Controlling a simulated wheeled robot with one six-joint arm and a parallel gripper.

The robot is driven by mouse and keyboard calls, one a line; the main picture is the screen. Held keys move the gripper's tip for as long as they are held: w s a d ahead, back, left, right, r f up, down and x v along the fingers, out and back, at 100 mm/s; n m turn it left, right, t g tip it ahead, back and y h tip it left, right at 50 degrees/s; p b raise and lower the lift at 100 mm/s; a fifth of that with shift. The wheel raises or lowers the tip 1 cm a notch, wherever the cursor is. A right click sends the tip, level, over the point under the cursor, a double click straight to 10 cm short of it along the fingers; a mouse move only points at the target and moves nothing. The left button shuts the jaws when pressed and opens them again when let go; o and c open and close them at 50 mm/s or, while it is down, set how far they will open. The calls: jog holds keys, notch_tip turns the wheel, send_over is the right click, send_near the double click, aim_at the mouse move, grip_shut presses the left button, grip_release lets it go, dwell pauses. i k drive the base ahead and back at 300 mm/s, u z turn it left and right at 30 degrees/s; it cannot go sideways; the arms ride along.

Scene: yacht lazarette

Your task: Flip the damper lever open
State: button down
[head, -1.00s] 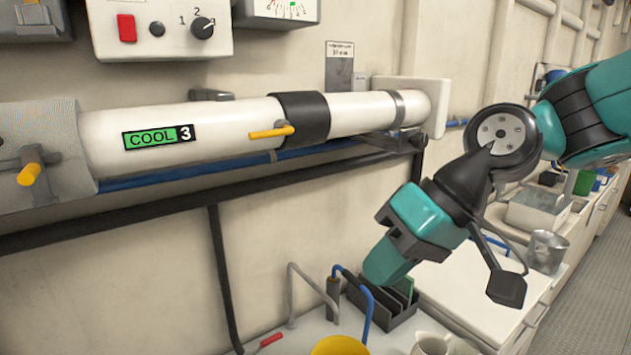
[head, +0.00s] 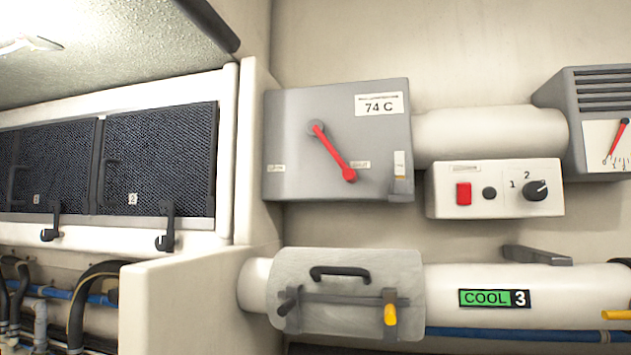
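No label that I can read names the damper lever. A red lever (head: 332,152) on the grey box (head: 290,112) marked 74 C slants down to the right, its knob end near a small label. A yellow handle (head: 616,315) shows at the right edge by the white duct (head: 575,283) marked COOL 3. It lies about level and is cut off by the frame. A yellow-tipped latch (head: 390,310) hangs down on the grey duct cover (head: 345,265). My gripper is not in view.
A control box (head: 515,172) with a red switch and a dial sits above the duct. A gauge box (head: 600,95) is at upper right. Dark mesh panels (head: 160,150) with latches are at left. A white partition (head: 185,300) stands out at lower left.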

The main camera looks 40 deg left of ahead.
aim_at(314, 128)
jog(key=u, duration=1.4)
